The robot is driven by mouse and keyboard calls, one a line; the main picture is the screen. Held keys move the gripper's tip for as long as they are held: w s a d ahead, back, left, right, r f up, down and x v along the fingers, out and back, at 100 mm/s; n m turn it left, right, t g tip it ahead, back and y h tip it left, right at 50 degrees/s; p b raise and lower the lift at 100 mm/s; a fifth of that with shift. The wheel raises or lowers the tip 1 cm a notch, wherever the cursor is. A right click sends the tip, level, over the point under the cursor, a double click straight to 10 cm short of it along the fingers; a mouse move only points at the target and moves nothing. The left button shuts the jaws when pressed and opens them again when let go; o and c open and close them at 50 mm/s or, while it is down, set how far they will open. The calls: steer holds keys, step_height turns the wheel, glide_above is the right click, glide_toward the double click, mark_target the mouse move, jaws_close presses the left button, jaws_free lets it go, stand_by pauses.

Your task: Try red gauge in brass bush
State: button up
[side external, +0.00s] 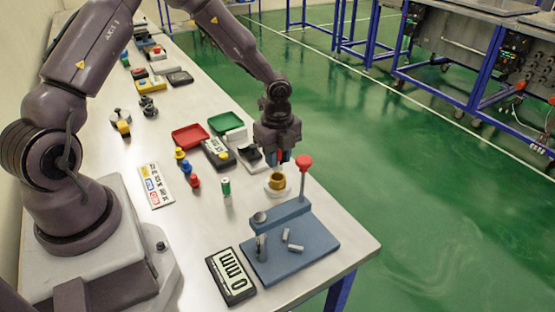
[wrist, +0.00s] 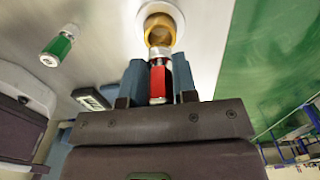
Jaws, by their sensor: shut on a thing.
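The brass bush (side external: 277,182) sits on a round white base (side external: 275,192) near the right edge of the bench; it also shows in the wrist view (wrist: 158,28). My gripper (side external: 281,157) is directly above it, pointing down. In the wrist view its blue fingers (wrist: 159,82) are shut on the red gauge (wrist: 158,80), which has a silver end. That end points at the bush and overlaps its near rim in the picture. I cannot tell whether the tip has entered. A green gauge (side external: 226,187) stands upright to the left, also in the wrist view (wrist: 57,46).
A blue fixture with a red-knobbed lever (side external: 304,163) stands close to the right of the bush. A display box (side external: 232,276) lies in front. Red (side external: 190,137) and green (side external: 223,123) trays and coloured knobbed pieces (side external: 187,167) lie behind and left.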

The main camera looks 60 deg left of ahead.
steer(key=shift+r, duration=1.6)
